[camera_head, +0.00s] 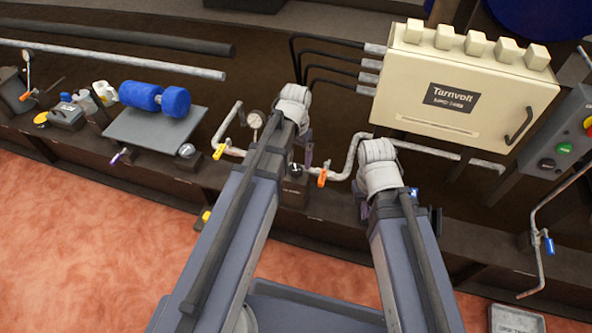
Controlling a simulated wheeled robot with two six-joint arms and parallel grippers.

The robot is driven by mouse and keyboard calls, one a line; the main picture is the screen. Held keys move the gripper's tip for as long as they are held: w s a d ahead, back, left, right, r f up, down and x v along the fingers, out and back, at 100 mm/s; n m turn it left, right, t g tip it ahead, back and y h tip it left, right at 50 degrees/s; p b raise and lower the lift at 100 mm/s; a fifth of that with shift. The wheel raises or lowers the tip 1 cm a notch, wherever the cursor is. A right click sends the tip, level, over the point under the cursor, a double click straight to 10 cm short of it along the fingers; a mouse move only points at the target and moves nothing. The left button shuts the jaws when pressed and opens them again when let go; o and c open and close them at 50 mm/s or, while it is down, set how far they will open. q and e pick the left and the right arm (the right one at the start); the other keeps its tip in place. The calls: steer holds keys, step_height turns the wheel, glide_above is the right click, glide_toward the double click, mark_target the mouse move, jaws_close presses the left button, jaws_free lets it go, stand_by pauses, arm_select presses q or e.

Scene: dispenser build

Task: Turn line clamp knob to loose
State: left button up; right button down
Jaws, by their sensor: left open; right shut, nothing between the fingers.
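A small round silver knob (296,170) sits on a dark block (293,192) with a pale label, on the bench ledge in the middle; it looks like the line clamp knob, but its marking is too small to read. My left gripper (309,156) is open and shows only partly beside my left arm, just above and right of the knob. I cannot tell whether it touches the knob. My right gripper (436,220) is shut and empty, mostly hidden behind my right arm, well right of the knob.
A cream Turnvolt box (465,85) stands behind. A plate (150,138) with blue rolls (155,97) is left. A blue-handled pipe (549,244) is right.

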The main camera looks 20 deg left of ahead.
mark_target(296, 168)
arm_select(q)
step_height(296, 168, down, 5)
steer(key=b, duration=0.3)
steer(key=shift+b, duration=0.4)
steer(key=shift+r, duration=0.1)
steer(key=c, duration=1.4)
